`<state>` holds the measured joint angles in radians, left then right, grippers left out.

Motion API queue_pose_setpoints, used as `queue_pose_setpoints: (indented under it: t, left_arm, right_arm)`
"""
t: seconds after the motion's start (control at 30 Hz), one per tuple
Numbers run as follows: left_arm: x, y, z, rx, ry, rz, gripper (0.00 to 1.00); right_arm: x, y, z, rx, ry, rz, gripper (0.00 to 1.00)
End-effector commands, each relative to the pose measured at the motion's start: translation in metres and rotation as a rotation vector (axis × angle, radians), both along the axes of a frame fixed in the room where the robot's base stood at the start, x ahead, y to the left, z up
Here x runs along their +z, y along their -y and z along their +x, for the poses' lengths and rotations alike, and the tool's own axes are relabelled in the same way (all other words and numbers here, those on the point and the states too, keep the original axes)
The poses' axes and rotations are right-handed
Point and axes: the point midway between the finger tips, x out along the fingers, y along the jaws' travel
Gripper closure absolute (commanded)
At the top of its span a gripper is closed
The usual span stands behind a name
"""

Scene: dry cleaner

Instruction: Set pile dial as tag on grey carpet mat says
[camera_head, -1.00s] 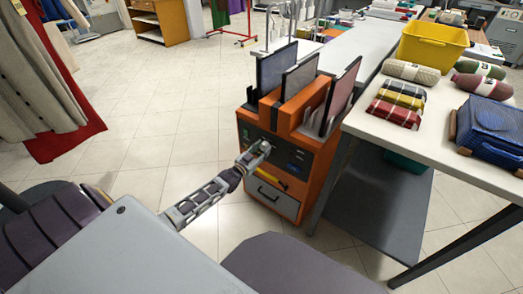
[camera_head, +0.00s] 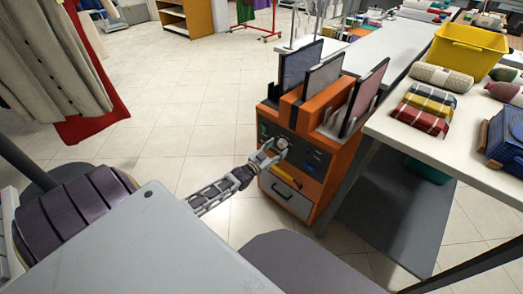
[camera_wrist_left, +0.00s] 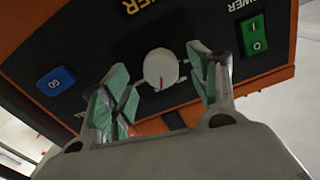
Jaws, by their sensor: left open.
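The pile dial appears to be the round white knob with a red mark (camera_wrist_left: 161,68) on the dark front panel of an orange machine (camera_head: 318,190). The wrist view is turned over, so the panel lettering reads upside down. My left gripper (camera_wrist_left: 158,84) is open, with one green-padded finger on each side of the knob; contact is not clear. In the head view my left gripper (camera_head: 270,155) reaches the upper left of the panel. Dark blue-grey (camera_head: 298,66), grey (camera_head: 319,78) and reddish (camera_head: 366,92) mats stand in the machine's top. No tag is readable. My right gripper is not seen.
The panel also has a blue button (camera_wrist_left: 56,82) and a green switch (camera_wrist_left: 254,36). A drawer (camera_head: 286,195) is below. A white table (camera_head: 470,165) with folded textiles and a yellow bin (camera_head: 467,50) stands at the right.

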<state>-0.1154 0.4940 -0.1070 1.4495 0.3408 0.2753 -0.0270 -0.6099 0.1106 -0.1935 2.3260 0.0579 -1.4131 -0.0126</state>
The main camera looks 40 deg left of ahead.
Motion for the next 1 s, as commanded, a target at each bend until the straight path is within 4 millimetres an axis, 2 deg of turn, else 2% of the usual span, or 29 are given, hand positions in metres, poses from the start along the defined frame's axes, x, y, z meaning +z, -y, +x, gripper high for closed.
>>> queue_pose_setpoints:
  t: [1.0]
  left_arm:
    - [0.0,-0.007,-0.082,0.001,-0.001,0.001,0.39]
  right_arm:
    - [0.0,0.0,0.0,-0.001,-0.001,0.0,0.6]
